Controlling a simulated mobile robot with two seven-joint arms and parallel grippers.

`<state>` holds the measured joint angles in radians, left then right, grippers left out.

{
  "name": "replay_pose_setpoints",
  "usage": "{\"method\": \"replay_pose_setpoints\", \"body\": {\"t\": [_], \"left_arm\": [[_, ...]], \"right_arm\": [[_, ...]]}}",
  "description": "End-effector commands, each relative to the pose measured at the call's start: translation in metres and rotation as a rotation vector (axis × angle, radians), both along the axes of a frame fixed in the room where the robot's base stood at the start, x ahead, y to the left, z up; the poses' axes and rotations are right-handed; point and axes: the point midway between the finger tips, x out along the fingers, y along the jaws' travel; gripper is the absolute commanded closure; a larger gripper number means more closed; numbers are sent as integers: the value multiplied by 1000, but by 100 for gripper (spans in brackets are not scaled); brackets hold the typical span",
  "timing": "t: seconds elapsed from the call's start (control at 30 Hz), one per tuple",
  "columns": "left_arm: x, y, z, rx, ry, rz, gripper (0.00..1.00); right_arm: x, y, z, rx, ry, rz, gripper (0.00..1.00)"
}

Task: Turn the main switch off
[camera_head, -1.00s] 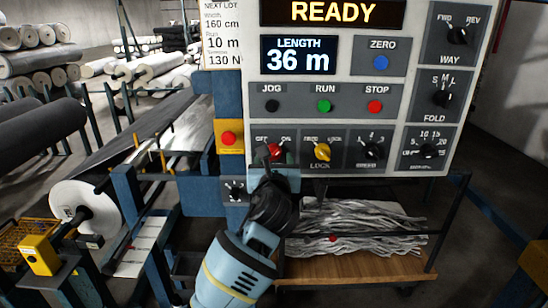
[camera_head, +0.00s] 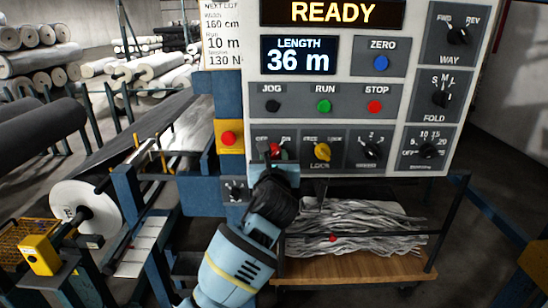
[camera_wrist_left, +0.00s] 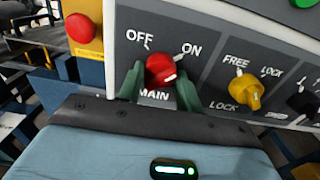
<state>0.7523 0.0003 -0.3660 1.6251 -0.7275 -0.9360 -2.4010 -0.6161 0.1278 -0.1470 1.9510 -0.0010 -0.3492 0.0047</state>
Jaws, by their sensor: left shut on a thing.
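The main switch is a red round knob (camera_wrist_left: 160,68) below the OFF and ON marks, with MAIN lettered under it. In the head view the knob (camera_head: 275,149) is partly hidden by my left gripper (camera_head: 274,152). In the left wrist view the two greenish fingers of my left gripper (camera_wrist_left: 159,82) stand on either side of the knob and are shut on it. A white mark shows on the knob's lower right, but I cannot tell for certain which position it is set to. My right gripper is not in view.
The control panel (camera_head: 394,20) shows READY and LENGTH 36 m. A yellow lock knob (camera_head: 322,151) sits just right of the main switch. A red button on a yellow plate (camera_head: 229,138) is to the left. A wooden shelf (camera_head: 350,268) with grey strips is below.

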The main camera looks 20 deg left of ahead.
Motion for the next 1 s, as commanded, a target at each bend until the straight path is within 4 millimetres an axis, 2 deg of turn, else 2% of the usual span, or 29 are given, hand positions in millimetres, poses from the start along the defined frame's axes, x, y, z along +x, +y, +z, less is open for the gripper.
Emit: {"method": "replay_pose_setpoints", "body": {"t": [0.37, 1.0], "left_arm": [[0, 0, 0, -119, -33, 0, 88], [0, -1, 0, -680, -194, 1, 88]], "right_arm": [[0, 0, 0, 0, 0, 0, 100], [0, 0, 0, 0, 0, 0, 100]]}}
